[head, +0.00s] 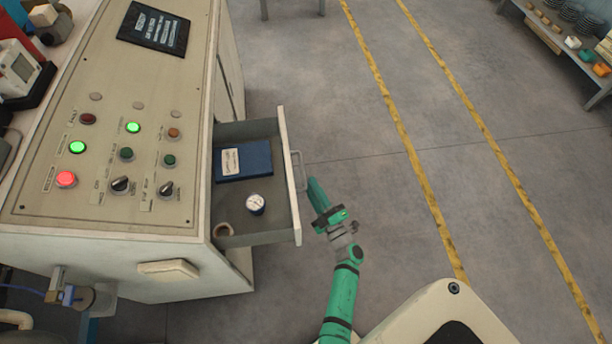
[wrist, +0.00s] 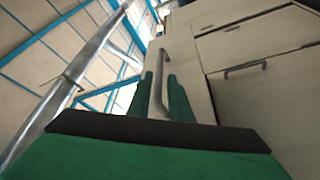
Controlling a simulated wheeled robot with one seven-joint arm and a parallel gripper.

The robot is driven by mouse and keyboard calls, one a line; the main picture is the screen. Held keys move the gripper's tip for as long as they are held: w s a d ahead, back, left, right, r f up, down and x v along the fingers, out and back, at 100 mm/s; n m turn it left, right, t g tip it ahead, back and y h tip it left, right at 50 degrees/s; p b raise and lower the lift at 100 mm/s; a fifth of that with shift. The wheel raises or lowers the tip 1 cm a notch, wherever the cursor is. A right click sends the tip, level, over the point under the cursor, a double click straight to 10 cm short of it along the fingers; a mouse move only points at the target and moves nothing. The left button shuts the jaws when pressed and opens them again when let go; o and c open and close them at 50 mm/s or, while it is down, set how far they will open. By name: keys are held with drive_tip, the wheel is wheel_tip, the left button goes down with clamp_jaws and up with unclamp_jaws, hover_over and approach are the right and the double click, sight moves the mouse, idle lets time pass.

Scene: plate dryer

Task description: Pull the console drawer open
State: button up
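The console drawer (head: 270,218) is pulled well out of the right side of the console (head: 100,190), with its inside showing in the head view. Its grey bar handle (head: 299,171) is on the outer face of the drawer front. My green gripper (head: 317,194) is just right of the handle in the head view. In the wrist view the handle (wrist: 158,88) appears between my two green fingers (wrist: 162,98), with a gap showing beside it. My fingers look open. Whether either finger touches the handle cannot be told.
In the drawer lie a blue book (head: 243,161), a round gauge (head: 256,204) and a brownish ring (head: 223,231). The console top has lit buttons and knobs. Clear floor (head: 350,130) with yellow lines lies to the right. A shelf (head: 560,45) stands at the far right.

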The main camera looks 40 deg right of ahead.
drive_tip(key=shift+v, duration=1.8)
